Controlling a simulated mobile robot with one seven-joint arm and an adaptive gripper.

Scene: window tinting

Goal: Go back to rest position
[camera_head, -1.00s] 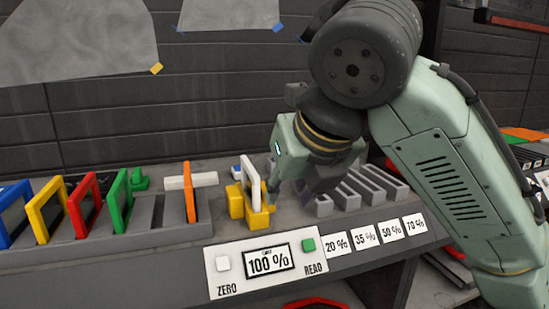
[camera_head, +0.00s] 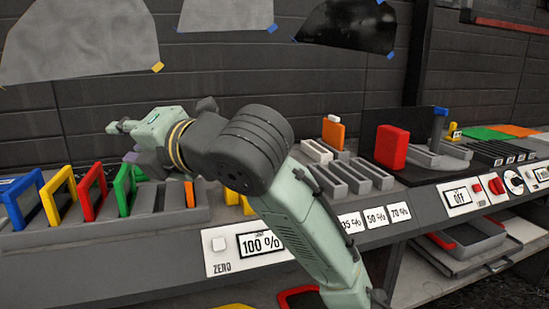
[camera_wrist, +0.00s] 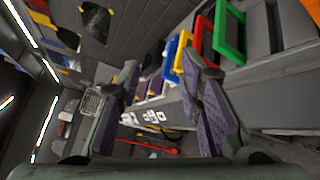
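My gripper (camera_head: 122,140) is at the left in the head view, above and behind the rack of coloured frames. It points left, away from the meter. In the wrist view my gripper (camera_wrist: 165,85) shows two purple-padded fingers spread apart with nothing between them. The meter panel (camera_head: 215,262) reads 100 %; my arm covers its right end. The yellow holder (camera_head: 232,196) behind the meter is mostly hidden by my arm, and I cannot see the white-framed piece there.
The rack (camera_head: 180,216) holds blue (camera_head: 22,200), yellow (camera_head: 60,195), red (camera_head: 94,192), green (camera_head: 123,190) and orange (camera_head: 190,194) pieces close under my gripper. Grey slots (camera_head: 350,178) and a red block (camera_head: 391,147) stand to the right. Dark film (camera_head: 350,27) hangs on the wall.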

